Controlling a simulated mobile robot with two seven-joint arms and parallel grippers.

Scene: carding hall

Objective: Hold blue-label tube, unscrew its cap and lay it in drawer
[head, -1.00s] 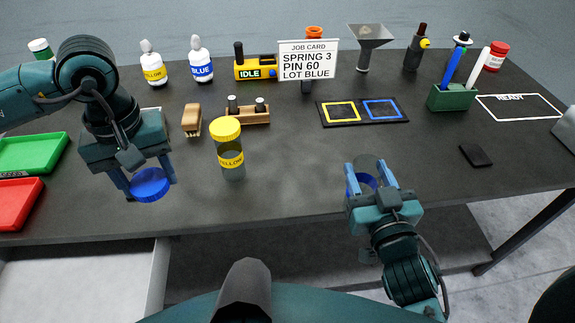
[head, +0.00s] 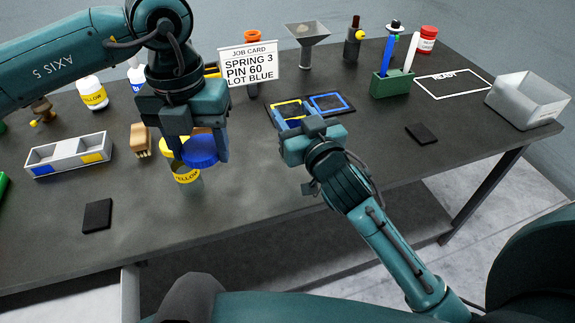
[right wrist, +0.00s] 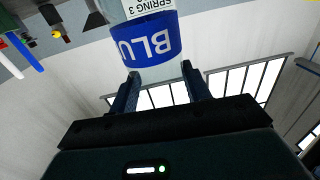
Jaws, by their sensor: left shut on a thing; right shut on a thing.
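My right gripper (head: 288,118) is shut on the blue-label tube, which shows clearly in the right wrist view (right wrist: 155,40) between the fingers (right wrist: 160,85). The label reads "BLU", upside down there. In the head view the tube is mostly hidden by the gripper near the coloured-square mat. The cap and tube are apart. Of the drawer, only a pale edge (head: 130,292) shows below the table front at the lower left.
A two-part tray (head: 68,158) and a dark pad (head: 97,216) lie at left. The brush (head: 141,140) stands near the left gripper. The job card (head: 248,64), green pen holder (head: 392,82) and grey bin (head: 528,101) stand farther back and right. The table's front middle is clear.

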